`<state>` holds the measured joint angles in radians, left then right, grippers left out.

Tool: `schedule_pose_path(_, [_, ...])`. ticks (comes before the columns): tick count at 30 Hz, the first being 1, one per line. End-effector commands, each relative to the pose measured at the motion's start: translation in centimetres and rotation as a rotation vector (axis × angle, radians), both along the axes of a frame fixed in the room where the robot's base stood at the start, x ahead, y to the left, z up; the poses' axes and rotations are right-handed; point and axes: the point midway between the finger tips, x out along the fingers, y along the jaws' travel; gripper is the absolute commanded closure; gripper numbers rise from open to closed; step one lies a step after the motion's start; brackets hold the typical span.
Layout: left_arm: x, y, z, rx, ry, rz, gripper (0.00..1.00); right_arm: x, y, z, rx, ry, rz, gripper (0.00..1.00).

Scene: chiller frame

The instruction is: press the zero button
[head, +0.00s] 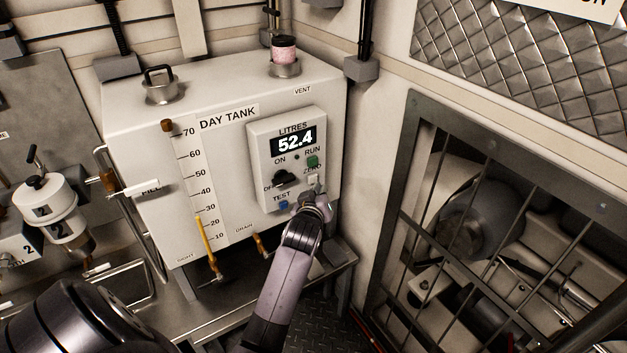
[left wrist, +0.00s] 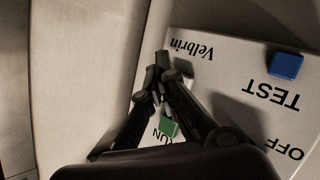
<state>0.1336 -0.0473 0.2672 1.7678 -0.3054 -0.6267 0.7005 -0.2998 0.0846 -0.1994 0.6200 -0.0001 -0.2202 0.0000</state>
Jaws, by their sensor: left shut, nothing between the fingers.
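The day tank's control box (head: 262,150) has a display (head: 295,141) reading 52.4. A green RUN button (head: 312,161) sits at its upper right. The pale zero button (head: 313,180) is below it, under the word ZERO, partly covered by my left gripper (head: 317,190). In the left wrist view the shut fingertips (left wrist: 163,65) are over the box face, between the green button (left wrist: 168,127) and the Velbrin lettering. A pale bit of the zero button (left wrist: 187,82) shows beside the fingers. I cannot tell whether the tips touch it. My right gripper is not in view.
A blue TEST button (head: 284,205) and a black ON/OFF knob (head: 284,178) share the box face. The white tank (head: 150,215) has a level scale and yellow handles below. A barred metal frame (head: 395,200) stands to the right.

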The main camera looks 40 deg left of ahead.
Motion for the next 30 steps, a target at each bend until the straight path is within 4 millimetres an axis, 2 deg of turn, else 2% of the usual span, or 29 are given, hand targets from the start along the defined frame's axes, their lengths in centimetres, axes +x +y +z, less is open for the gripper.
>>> schedule_pose_path(12, [0.00,0.01,0.00,0.000,0.000,0.000,1.00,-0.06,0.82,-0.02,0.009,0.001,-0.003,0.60])
schedule_pose_path(30, [0.31,0.80,0.01,0.001,0.000,0.000,1.00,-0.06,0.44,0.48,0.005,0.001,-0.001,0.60])
